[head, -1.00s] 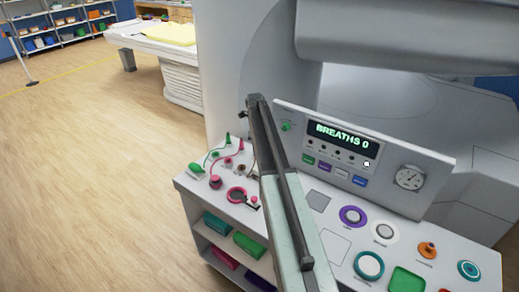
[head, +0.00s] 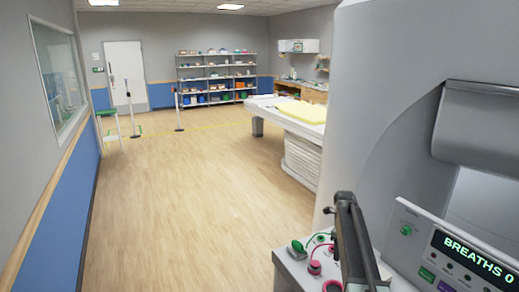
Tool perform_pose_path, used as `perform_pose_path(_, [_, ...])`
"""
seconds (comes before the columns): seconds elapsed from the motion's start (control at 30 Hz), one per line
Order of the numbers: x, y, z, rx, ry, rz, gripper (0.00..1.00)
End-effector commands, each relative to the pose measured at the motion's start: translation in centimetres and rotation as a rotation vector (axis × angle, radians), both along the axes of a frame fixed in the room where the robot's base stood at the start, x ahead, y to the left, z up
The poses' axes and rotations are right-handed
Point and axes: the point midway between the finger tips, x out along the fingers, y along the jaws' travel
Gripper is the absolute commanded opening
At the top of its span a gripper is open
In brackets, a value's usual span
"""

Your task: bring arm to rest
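My arm (head: 357,245) shows as a dark, narrow link that rises from the bottom edge at the right of the head view. Its upper end stands in front of the grey machine's side and above the console's left end. A small dark piece (head: 327,210) sticks out just left of that end. I cannot make out my gripper's fingers or whether they are open. Nothing held can be seen.
The control console (head: 460,262) with a lit "BREATHS 0" display is at lower right, partly behind my arm. The large grey machine (head: 390,110) fills the right. A patient table (head: 300,130) with yellow cover stands beyond. Wooden floor (head: 190,190) at left is clear. Shelves (head: 215,75) stand at the back.

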Motion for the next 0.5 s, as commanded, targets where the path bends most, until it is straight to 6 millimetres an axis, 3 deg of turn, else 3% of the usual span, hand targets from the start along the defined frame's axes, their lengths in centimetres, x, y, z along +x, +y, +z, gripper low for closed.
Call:
perform_pose_path(0.03, [-2.4, 2.8, -0.9, 0.003, 0.002, 0.060, 0.50])
perform_pose_path(0.1, [-5.0, 6.3, -1.5, 0.011, 0.005, 0.191, 0.50])
perform_pose_path(0.17, [-7.6, 9.1, -2.0, 0.017, 0.011, 0.337, 0.50])
perform_pose_path(0.3, [-15.3, 14.7, -3.0, 0.035, 0.028, 0.817, 0.50])
perform_pose_path(0.4, [-20.8, 17.2, -3.4, 0.046, 0.039, 1.233, 0.50])
perform_pose_path(0.5, [-24.6, 17.8, -3.2, 0.053, 0.048, 1.612, 0.50])
